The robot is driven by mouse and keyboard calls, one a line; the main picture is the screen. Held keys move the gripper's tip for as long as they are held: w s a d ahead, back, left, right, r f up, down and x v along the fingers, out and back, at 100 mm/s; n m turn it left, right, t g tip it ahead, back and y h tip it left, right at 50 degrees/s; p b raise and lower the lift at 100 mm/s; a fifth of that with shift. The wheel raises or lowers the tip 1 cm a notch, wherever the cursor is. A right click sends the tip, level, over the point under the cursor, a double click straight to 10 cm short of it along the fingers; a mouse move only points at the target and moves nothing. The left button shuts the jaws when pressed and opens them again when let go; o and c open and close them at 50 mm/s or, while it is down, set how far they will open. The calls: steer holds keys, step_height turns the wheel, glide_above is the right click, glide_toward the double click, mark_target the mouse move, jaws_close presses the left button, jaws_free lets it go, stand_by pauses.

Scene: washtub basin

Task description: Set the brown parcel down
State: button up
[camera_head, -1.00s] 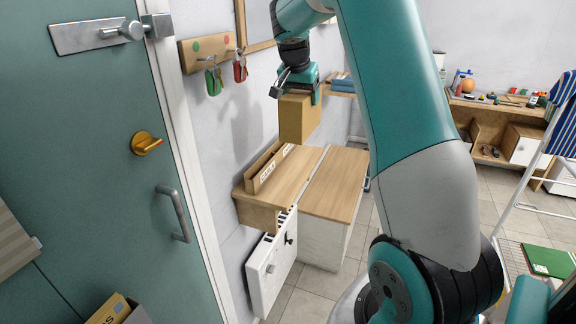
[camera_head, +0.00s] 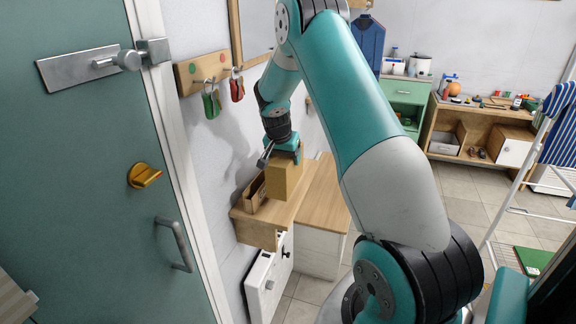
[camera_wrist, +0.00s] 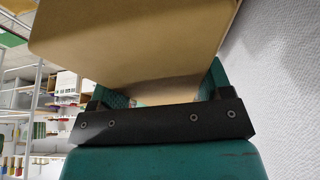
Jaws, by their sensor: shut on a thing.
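The brown parcel (camera_head: 283,178) hangs upright below my gripper (camera_head: 284,154), which is shut on its upper end. In the wrist view the parcel (camera_wrist: 130,40) fills the upper part, between the two fingers of my gripper (camera_wrist: 160,88). In the head view the parcel's lower end overlaps the wooden shelf top (camera_head: 262,222). I cannot tell whether it touches the shelf or is a little above it. The parcel partly covers the wooden letter holder (camera_head: 253,192) at the wall side of the shelf.
A wooden-topped cabinet (camera_head: 325,205) stands right of the shelf, with clear top. A white radiator (camera_head: 268,285) is below the shelf. A green door (camera_head: 75,190) with a handle is at the left.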

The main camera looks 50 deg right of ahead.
steer(key=shift+f+p, duration=0.5)
steer(key=shift+f, duration=1.8)
steer(key=shift+f, duration=0.15)
steer(key=o, duration=1.5)
steer(key=b+v, duration=0.3)
steer(key=v, duration=0.9)
steer(key=shift+a, duration=0.15)
